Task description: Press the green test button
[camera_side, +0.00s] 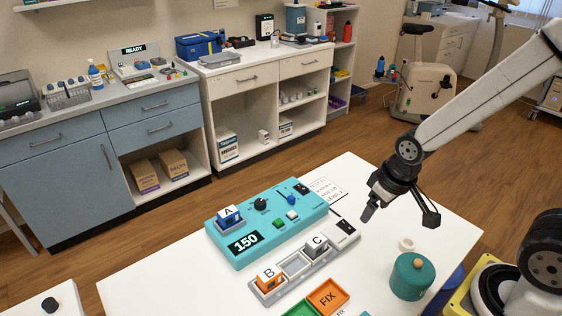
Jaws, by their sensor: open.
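A teal device (240,258) lies on the white table, with a display reading 150 and a block marked A (229,216) at its left end. A small green button (292,214) sits on its top, right of the middle. Beside it are a black knob (261,204), a white button (279,222) and a blue lever (290,198). My gripper (398,217) is open and empty, above the table to the right of the device and apart from it. Nothing hides the green button.
A grey rack (284,283) with block B (269,279) and block C (316,245) lies in front of the device. An orange FIX tray (327,297) and a teal lidded pot (411,277) stand nearer. A white ring (406,244) lies behind the pot. The table's left front is mostly clear.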

